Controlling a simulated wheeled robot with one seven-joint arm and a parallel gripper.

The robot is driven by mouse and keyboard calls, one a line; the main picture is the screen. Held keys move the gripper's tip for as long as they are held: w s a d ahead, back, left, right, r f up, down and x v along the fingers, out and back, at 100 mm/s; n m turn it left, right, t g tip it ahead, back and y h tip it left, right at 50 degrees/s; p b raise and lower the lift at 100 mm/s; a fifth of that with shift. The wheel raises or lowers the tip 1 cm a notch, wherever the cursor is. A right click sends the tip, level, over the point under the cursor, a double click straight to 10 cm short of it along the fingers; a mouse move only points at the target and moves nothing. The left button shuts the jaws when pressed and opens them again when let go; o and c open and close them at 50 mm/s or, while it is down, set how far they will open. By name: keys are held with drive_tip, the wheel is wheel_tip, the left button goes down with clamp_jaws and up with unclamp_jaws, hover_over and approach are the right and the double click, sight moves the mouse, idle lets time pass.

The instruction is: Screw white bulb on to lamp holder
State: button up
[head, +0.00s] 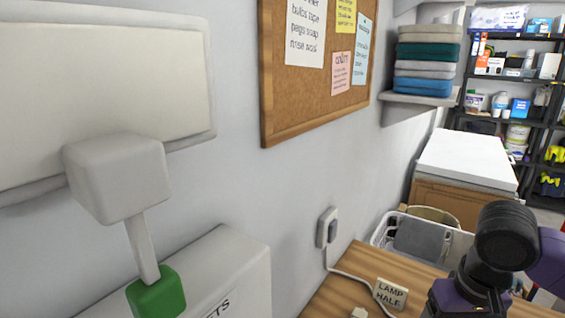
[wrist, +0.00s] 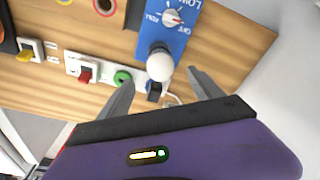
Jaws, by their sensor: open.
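In the wrist view, a round white bulb (wrist: 160,66) shows near the middle, with a dark collar or holder (wrist: 158,47) at its upper end, against a blue panel (wrist: 174,34). I cannot tell whether the bulb is seated in that dark part. My gripper (wrist: 160,79) is open, with one finger on each side of the bulb's lower part in the picture. Both fingers look apart from the bulb. Neither the bulb nor the gripper fingers show in the head view, where my purple and black arm is at the lower right.
The blue panel has a dial (wrist: 172,17). Left of it on the wooden board are a green ring (wrist: 123,77), a red switch (wrist: 84,75) and a yellow one (wrist: 25,55).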

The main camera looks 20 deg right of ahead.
drive_tip(key=shift+r, duration=0.1)
wheel_tip(320, 180, up, 5)
drive_tip(key=p, duration=0.4)
drive_tip(key=shift+p, duration=0.35)
idle(1.8)
